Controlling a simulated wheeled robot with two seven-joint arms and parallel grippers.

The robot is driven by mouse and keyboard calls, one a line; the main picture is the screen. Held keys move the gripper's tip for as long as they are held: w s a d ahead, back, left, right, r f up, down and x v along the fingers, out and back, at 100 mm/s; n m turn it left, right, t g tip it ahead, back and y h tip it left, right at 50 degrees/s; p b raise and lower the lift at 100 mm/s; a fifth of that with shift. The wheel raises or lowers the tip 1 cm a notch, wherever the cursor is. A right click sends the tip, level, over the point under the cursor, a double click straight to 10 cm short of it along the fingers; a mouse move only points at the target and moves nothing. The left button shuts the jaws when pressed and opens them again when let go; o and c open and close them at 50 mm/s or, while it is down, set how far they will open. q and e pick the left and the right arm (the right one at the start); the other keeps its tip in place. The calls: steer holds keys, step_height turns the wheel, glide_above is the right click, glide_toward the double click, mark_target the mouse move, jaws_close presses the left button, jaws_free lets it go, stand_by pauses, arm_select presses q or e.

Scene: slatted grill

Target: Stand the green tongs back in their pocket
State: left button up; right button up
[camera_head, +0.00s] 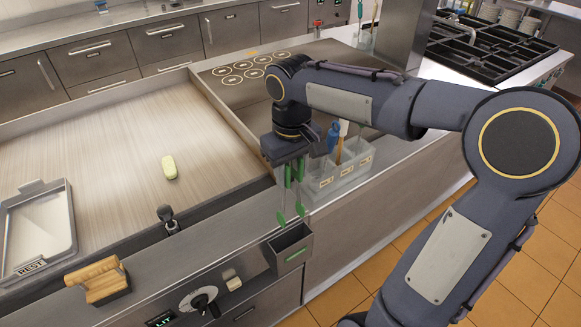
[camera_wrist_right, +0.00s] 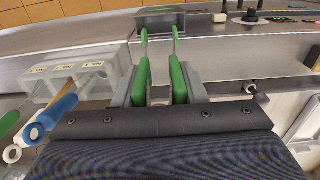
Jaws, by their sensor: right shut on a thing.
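My right gripper (camera_head: 293,172) is shut on the green tongs (camera_head: 288,178) and points down at the counter's front edge. The tongs hang roughly upright, with two green grips between the fingers, thin metal arms and green tips. In the right wrist view, the gripper (camera_wrist_right: 160,88) has a finger outside each tong grip (camera_wrist_right: 143,80). My left gripper is out of view.
A wooden-handled press (camera_head: 98,280), a control knob (camera_head: 204,301) and a REST tray (camera_head: 36,232) are to the left.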

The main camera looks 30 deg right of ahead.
steer(key=shift+f+b, duration=6.5)
steer(key=shift+f, duration=2.2)
step_height(320, 180, down, 3)
steer(key=shift+r+b, duration=0.1)
steer(key=shift+b, duration=0.95)
steer(key=o, duration=1.2)
steer(key=shift+o, duration=0.2)
